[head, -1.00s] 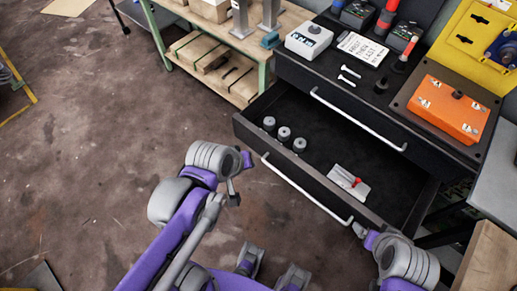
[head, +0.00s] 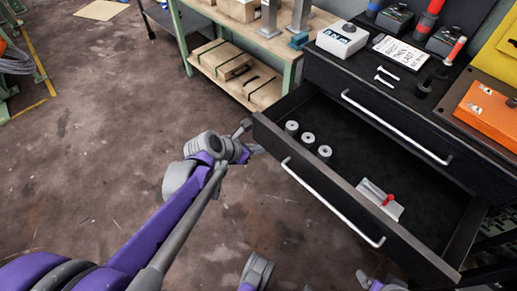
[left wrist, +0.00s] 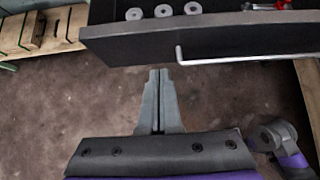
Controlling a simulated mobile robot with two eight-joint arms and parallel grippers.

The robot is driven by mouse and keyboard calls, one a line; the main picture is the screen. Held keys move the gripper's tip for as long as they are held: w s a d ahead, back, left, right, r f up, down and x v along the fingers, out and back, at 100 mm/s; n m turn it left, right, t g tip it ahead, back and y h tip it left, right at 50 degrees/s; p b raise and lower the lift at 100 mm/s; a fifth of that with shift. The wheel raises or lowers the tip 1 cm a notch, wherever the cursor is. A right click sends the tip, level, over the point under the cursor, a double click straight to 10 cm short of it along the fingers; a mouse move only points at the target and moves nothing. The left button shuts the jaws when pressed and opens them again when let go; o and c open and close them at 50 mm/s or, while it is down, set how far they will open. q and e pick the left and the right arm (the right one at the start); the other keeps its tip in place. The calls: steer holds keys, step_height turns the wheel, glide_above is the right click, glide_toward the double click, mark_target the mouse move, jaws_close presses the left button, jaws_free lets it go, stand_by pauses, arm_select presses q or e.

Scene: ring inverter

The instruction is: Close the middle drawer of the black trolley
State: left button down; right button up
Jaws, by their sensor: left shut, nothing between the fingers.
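The black trolley (head: 395,108) stands at the right in the head view. Its middle drawer (head: 330,198) is pulled out, with a silver bar handle (head: 330,205) on its front. Several grey cylinders (head: 308,138) and a plate with a red part (head: 381,200) lie inside. My left gripper (head: 250,142) is shut and empty by the drawer front's left end. In the left wrist view, its fingertips (left wrist: 158,75) point at the drawer front (left wrist: 150,46), left of the handle (left wrist: 240,60). Only part of my right gripper (head: 363,279) shows at the bottom edge.
A wooden bench (head: 235,78) with green legs stands behind on the left. The floor (head: 100,130) at left is clear.

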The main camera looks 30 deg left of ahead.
mark_target(282, 142)
arm_select(q)
steer(key=x, duration=0.3)
steer(key=w+r+b+x, duration=0.1)
steer(key=x, duration=0.2)
steer(key=b+x, duration=0.1)
steer(key=x, duration=0.2)
steer(key=shift+w+d+r, duration=0.15)
steer(key=shift+w+d, duration=0.1)
steer(key=shift+d, duration=0.05)
steer(key=shift+w+d+r+b, duration=0.1)
steer(key=shift+w+b, duration=0.2)
steer(key=shift+w, duration=0.2)
arm_select(e)
steer(key=f, duration=0.3)
steer(key=shift+w+f, duration=0.2)
steer(key=shift+f, duration=0.2)
steer(key=shift+w, duration=0.1)
